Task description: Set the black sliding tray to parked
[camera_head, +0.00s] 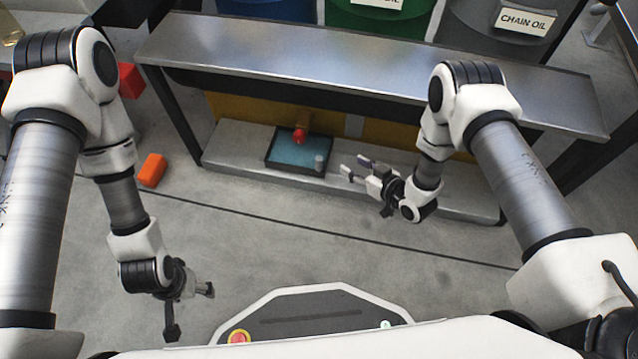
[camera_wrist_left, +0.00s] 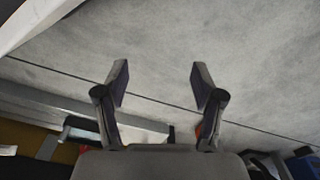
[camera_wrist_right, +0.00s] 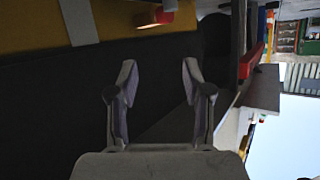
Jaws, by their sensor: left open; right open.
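The black sliding tray (camera_head: 268,158) sits on the low shelf under the steel bench in the head view. It has a blue-grey inside and a small grey knob (camera_head: 319,161) at its front right corner. A red tap (camera_head: 299,136) hangs over its back edge. My right gripper (camera_head: 356,166) is open and empty, just right of the tray and apart from the knob, fingers pointing left. In the right wrist view its open fingers (camera_wrist_right: 158,85) face a dark surface I cannot identify. My left gripper (camera_head: 192,312) is open and empty over the floor at lower left.
The steel bench top (camera_head: 340,65) overhangs the low shelf (camera_head: 232,145). Drums stand behind it, one grey drum (camera_head: 500,30) labelled chain oil. An orange block (camera_head: 152,170) lies on the floor left of the shelf. The floor in front is clear.

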